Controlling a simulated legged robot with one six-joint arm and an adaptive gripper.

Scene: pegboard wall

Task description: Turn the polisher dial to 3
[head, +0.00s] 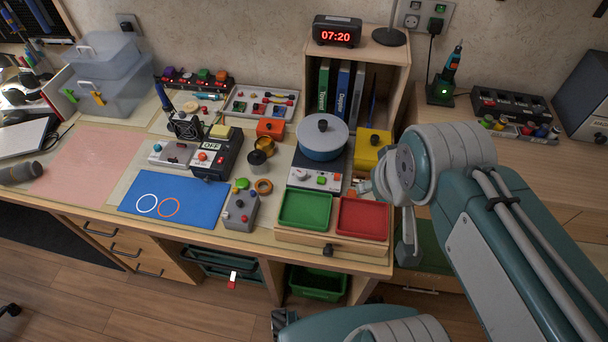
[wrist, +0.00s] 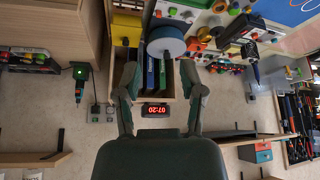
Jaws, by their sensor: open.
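No label names the polisher, so I cannot tell for sure which unit it is. A blue round drum (head: 322,148) with a grey lid and black knob sits on a white control base (head: 304,177) with small knobs on its front. A black box (head: 216,158) reading OFF, with a red knob (head: 203,156), stands to its left. Dial markings are too small to read. The drum also shows in the upside-down wrist view (wrist: 166,42). There my gripper (wrist: 159,68) is open and empty, its fingers well apart. In the head view my arm is at the right, apart from both units.
A green tray (head: 305,226) and a red tray (head: 362,237) lie at the bench front. A grey knob box (head: 240,210) and blue mat (head: 150,212) are left of them. A wooden shelf with books (head: 398,82) and a clock (head: 336,32) stands behind.

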